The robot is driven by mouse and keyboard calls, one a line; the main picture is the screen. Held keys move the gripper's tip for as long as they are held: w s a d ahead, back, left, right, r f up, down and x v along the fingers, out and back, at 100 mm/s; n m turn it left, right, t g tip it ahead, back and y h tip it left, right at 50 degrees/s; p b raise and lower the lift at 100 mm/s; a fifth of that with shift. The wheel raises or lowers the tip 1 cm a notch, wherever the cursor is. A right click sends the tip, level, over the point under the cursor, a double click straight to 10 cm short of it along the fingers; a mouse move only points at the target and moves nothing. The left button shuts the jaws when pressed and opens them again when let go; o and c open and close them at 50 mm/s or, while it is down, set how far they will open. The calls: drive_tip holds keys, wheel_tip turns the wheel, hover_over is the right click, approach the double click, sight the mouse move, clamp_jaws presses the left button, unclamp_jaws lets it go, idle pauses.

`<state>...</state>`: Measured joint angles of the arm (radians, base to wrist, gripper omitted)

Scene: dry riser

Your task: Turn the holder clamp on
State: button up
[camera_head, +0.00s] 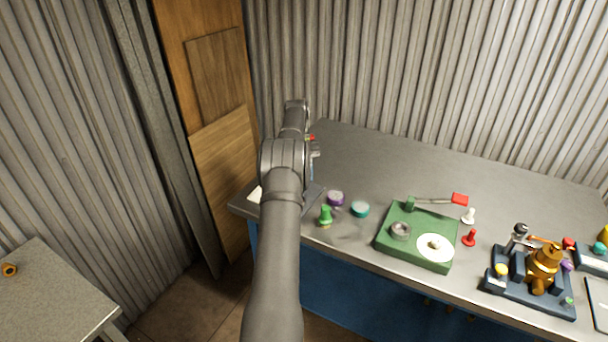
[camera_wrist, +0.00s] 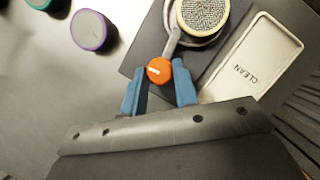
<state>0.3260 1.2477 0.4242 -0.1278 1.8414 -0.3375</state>
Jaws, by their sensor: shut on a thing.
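In the wrist view, a grey round holder (camera_wrist: 214,40) carries a pale-rimmed disc with a speckled mesh face (camera_wrist: 204,12). A grey lever (camera_wrist: 171,42) runs along its left side and ends in an orange knob (camera_wrist: 159,71); it looks like the holder's clamp lever. My gripper (camera_wrist: 160,86) has its blue fingers on either side of this knob and is shut on it. The knob partly shows between the fingertips. In the head view my own arm hides the gripper and most of the holder.
A pale tray marked CLEAN (camera_wrist: 250,58) lies right of the holder. A purple-rimmed disc (camera_wrist: 90,30) lies to its left. In the head view, a green fixture with a red-handled arm (camera_head: 385,247), a green peg (camera_head: 326,216) and a dark-blue fixture (camera_head: 530,293) stand along the bench.

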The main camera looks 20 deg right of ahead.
idle(0.5)
drive_tip(key=o, duration=1)
wheel_tip(320, 180, up, 4)
drive_tip(key=shift+r, duration=0.2)
drive_tip(key=s+d+r, duration=0.6)
drive_tip(key=s+d, duration=0.1)
drive_tip(key=s, duration=0.2)
drive_tip(key=shift+d+r, duration=0.15)
drive_tip(key=shift+r, duration=0.15)
drive_tip(key=shift+c, duration=0.2)
